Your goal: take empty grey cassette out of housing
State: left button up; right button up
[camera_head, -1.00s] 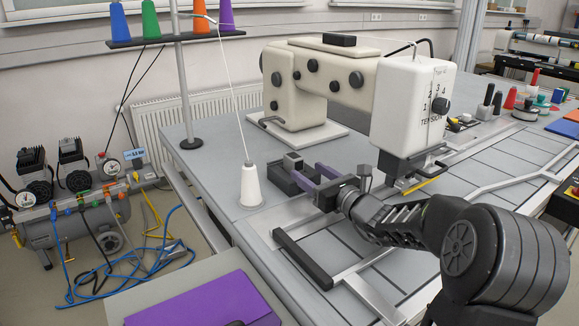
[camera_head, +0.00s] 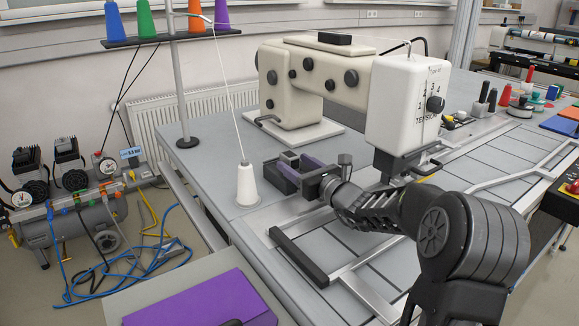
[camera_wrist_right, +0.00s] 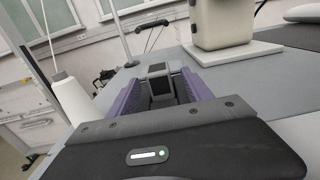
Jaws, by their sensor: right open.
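A grey cassette (camera_head: 288,157) with a dark face sits in a small black housing (camera_head: 270,174) on the table, beside the white thread cone. My right gripper (camera_head: 296,165) has purple fingers and is open at the housing. In the right wrist view the cassette (camera_wrist_right: 158,73) stands between the tips of the two open fingers (camera_wrist_right: 160,84), with one finger on each side. I cannot tell whether either finger touches it. The lower part of the cassette and much of the housing are hidden by the fingers and wrist. My left gripper is not in view.
The white thread cone (camera_head: 246,185) stands just left of the housing, its thread running up to the spool stand. The cream sewing machine (camera_head: 385,100) rises behind and to the right. A black bar (camera_head: 298,256) lies in front on the table (camera_head: 215,160).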

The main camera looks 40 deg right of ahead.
aim_at(295, 163)
jog(key=w, duration=0.3)
jog(key=shift+w, duration=0.2)
jog(key=shift+c, duration=0.6)
jog(key=shift+r, duration=0.1)
grip_shut()
